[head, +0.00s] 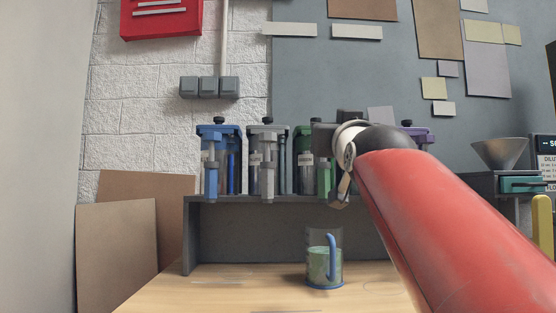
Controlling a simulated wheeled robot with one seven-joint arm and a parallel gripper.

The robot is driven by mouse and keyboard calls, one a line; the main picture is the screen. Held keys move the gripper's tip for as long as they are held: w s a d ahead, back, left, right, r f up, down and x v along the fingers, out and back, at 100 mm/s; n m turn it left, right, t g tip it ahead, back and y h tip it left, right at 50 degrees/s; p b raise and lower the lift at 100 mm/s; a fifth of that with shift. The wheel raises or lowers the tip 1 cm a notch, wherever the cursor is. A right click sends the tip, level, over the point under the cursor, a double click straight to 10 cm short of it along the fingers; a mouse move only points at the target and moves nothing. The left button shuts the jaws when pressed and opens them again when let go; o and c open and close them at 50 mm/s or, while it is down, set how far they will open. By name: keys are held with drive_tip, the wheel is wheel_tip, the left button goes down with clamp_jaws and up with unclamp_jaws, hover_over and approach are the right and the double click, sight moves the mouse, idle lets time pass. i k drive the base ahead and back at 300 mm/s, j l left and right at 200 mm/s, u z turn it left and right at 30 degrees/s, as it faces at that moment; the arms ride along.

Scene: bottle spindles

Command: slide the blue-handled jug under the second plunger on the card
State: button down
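The blue-handled jug (318,262) stands upright on the wooden bench, below and in front of the rack, roughly under the green plunger. It is clear and holds greenish liquid. Plunger units hang along the rack: blue (210,172), grey (267,170), green (303,160) and, partly behind my arm, purple (420,136). My gripper (343,188) is in front of the rack, just right of the green unit and above the jug, apart from it. My wrist and the viewing angle hide whether its fingers are open. A card (547,165) at the right edge is cut off and mostly unreadable.
The dark rack (240,230) has a left side wall and back panel behind the jug. The bench (215,292) left of the jug is clear. My red arm covers the right side. A funnel (499,152) stands at the right.

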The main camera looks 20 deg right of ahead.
sight(324, 247)
drive_tip(key=k+j, duration=0.2)
drive_tip(key=k, duration=0.3)
drive_tip(key=k+j, duration=0.2)
drive_tip(key=k, duration=0.25)
